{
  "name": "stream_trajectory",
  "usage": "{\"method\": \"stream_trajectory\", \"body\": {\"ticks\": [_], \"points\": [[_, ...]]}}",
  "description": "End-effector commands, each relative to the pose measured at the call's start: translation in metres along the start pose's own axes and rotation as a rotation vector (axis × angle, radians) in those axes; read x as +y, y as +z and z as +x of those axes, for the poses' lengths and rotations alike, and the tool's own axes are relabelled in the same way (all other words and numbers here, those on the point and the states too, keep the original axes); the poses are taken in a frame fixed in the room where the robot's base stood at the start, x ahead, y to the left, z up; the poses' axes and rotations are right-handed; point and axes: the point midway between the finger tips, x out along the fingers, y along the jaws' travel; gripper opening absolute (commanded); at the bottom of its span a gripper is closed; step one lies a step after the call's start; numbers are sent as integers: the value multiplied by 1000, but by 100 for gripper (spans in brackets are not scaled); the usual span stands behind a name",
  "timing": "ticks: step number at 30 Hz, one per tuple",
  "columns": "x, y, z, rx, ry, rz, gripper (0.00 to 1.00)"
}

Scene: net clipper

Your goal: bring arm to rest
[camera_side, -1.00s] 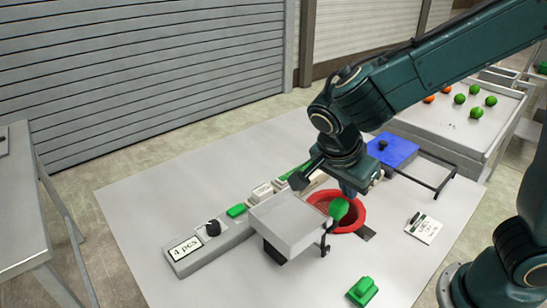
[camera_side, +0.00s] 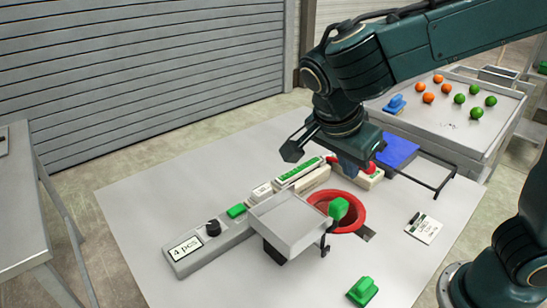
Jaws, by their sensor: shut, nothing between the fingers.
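My dark green arm reaches in from the upper right. My gripper (camera_side: 353,164) points down above the table, just behind the red ring (camera_side: 357,222) in this view. It is shut and holds nothing; its fingertips are partly hidden against the things behind. A dark block juts out to the left of my wrist.
A tray (camera_side: 440,120) behind holds orange and green balls.

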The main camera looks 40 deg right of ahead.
Motion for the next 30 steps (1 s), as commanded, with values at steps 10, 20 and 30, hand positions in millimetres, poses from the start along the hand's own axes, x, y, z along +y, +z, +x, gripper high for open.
{"method": "stream_trajectory", "body": {"ticks": [10, 20, 30], "points": [[0, 5, -19, 1, 0, 0, 0], [0, 1, -20, -6, -2, -15, 0], [6, -41, -14, -87, -69, -263, 0]]}}
